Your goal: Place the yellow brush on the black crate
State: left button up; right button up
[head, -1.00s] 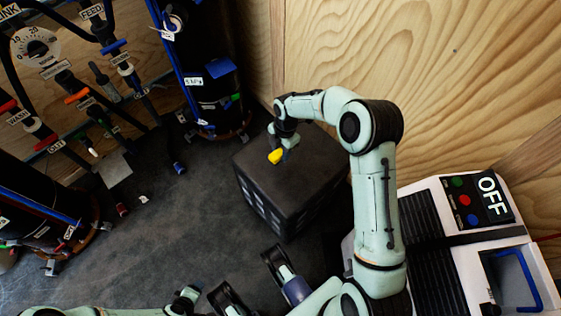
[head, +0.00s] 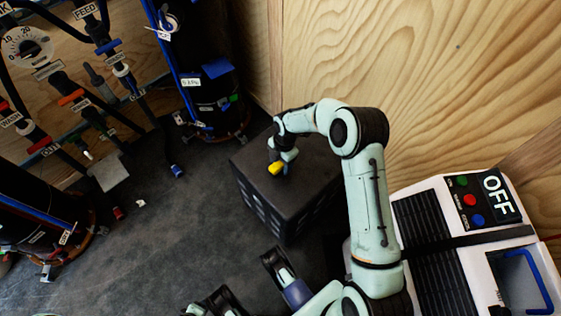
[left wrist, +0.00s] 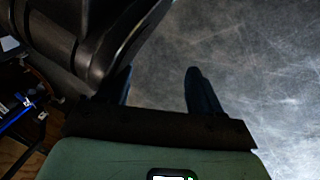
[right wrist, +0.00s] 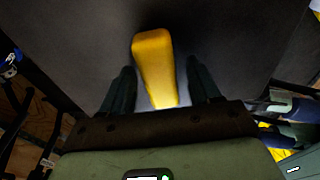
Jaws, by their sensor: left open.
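The black crate (head: 318,178) stands on the floor in the middle of the head view. The yellow brush (head: 276,168) is at the crate's top, near its left side. My right gripper (head: 283,158) is over the crate top, at the brush. In the right wrist view the brush (right wrist: 154,62) lies between my two right fingers (right wrist: 160,88), with a gap on each side. The crate's dark top (right wrist: 225,40) is behind it. My left gripper (left wrist: 160,82) is open and empty above the grey floor in the left wrist view.
A white machine with an OFF panel (head: 493,193) stands at the right. Wooden walls (head: 420,60) close off the back. Black cylinders (head: 207,90) and hoses with labelled valves are at the left. The floor (head: 160,240) left of the crate is mostly clear.

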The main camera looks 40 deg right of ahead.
pick_arm(q)
jog(key=shift+w+r, duration=0.1)
pick_arm(e)
jog(key=shift+r, duration=0.15)
jog(key=r, duration=0.3)
jog(key=r+p, duration=0.1)
jog(key=r, duration=0.2)
jog(key=d+r+p, duration=0.1)
jog(key=r, duration=0.2)
jog(key=shift+w+d+r, duration=0.1)
pick_arm(q)
jog(key=shift+t, duration=0.7)
jog(key=w+r, duration=0.1)
jog(key=w+d+r, duration=0.1)
jog(key=r, duration=0.1)
jog(key=w+r+p, duration=0.1)
jog(key=shift+d+r, duration=0.15)
jog(key=shift+r, duration=0.15)
pick_arm(e)
jog(key=r, duration=0.2)
jog(key=shift+d+r, duration=0.2)
jog(key=shift+r, duration=0.1)
